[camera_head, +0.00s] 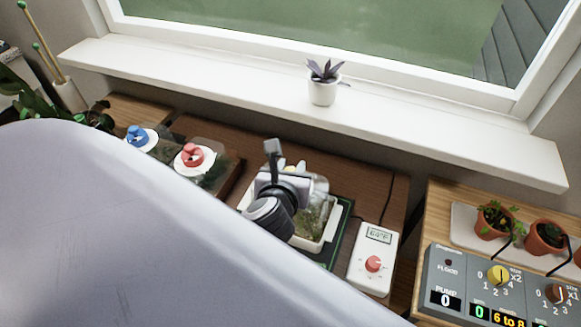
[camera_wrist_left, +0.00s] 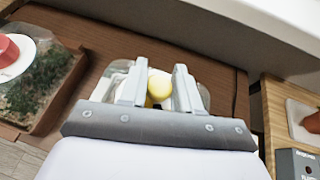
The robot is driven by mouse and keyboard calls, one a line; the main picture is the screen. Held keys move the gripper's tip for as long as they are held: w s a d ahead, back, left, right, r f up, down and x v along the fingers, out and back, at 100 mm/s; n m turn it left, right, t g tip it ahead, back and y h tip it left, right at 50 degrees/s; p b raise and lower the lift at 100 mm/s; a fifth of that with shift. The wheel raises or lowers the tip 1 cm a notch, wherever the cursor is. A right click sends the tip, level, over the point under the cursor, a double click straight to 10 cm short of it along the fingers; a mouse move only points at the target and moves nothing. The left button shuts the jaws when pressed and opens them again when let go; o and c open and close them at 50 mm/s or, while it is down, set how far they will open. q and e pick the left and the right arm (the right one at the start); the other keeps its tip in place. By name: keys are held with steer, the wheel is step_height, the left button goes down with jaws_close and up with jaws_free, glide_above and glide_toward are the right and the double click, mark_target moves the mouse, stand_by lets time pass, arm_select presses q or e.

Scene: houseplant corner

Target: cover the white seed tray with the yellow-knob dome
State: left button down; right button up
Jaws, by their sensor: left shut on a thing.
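My left gripper (camera_head: 282,172) reaches over the white seed tray (camera_head: 331,226) in the head view. In the left wrist view its two fingers (camera_wrist_left: 158,88) are shut on the yellow knob (camera_wrist_left: 159,84) of the clear dome. The dome (camera_head: 320,187) shows beside the gripper in the head view, over the tray's far part. The tray holds green seedlings and rests on a dark, green-edged mat. My gripper and wrist hide much of the dome and tray, so I cannot tell whether the dome's rim touches the tray. My right gripper is in neither view.
Red-knob (camera_head: 194,156) and blue-knob (camera_head: 138,135) covers stand to the left. A white controller (camera_head: 374,257) is close right of the tray. A potted plant (camera_head: 323,84) stands on the windowsill. A grey pump box (camera_head: 500,285) and terracotta pots are at the right.

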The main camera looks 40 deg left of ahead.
arm_select(q)
steer(key=shift+f, duration=0.8)
stand_by(0.6)
steer(key=c, duration=0.7)
jaws_free()
steer(key=shift+f, duration=0.1)
steer(key=shift+c, duration=0.2)
steer(key=v, duration=0.7)
steer(key=shift+s+d, duration=0.1)
